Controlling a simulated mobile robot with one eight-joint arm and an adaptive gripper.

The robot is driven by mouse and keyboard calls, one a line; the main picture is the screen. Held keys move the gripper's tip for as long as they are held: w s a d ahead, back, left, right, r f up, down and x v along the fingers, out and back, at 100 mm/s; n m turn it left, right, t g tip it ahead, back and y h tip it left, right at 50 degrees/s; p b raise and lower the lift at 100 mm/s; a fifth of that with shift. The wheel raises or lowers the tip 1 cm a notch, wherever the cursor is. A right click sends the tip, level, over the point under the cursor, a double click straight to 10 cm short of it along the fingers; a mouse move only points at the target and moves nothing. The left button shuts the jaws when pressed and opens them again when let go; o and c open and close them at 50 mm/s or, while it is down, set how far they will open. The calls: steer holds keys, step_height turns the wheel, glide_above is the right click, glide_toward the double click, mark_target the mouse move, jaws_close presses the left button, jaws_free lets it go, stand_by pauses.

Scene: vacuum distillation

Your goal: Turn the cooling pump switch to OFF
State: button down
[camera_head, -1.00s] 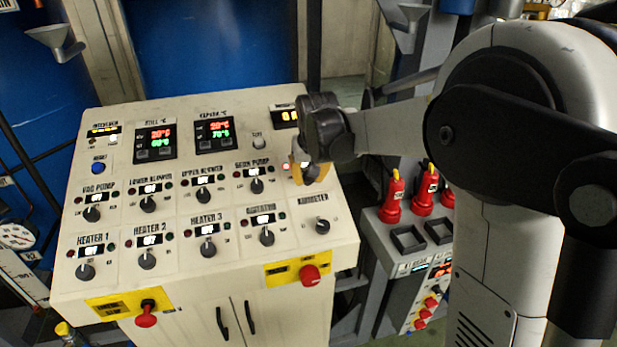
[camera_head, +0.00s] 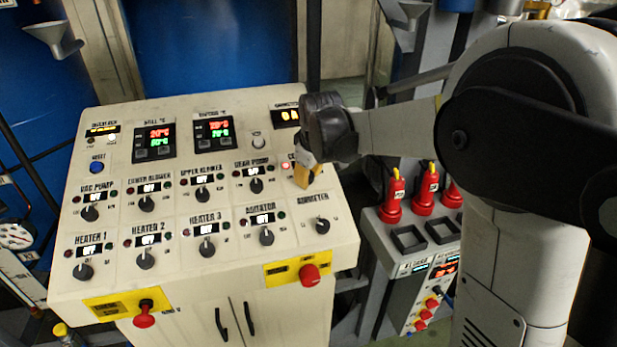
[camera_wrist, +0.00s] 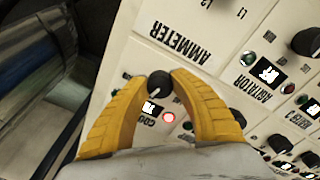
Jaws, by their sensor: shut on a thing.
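The cooling pump switch is a round black knob (camera_wrist: 158,83) on the sloped panel. In the wrist view it sits between the two yellow fingertips of my gripper (camera_wrist: 160,80), which are shut on its sides. Its label, partly hidden and starting "COO", and a small lit display (camera_wrist: 151,107) lie just below it in that view. A red lamp (camera_wrist: 168,117) beside the display is lit. In the head view my gripper (camera_head: 306,174) covers the knob at the panel's right side, and most of the label and display are hidden.
The ammeter knob (camera_head: 322,226) is just in front of my gripper, and the gear pump knob (camera_head: 256,185) is to its left. Several other knobs fill the panel (camera_head: 185,262). A red emergency button (camera_head: 309,275) is at the front edge. Red plugs (camera_head: 393,195) stand to the right.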

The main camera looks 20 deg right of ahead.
steer(key=shift+n, duration=1.6)
steer(key=c, duration=1)
jaws_free()
steer(key=shift+c, duration=0.2)
steer(key=shift+r, duration=0.1)
steer(key=v, duration=1.1)
steer(key=shift+s+r, duration=0.2)
steer(key=shift+r, duration=0.15)
steer(key=shift+d, duration=0.1)
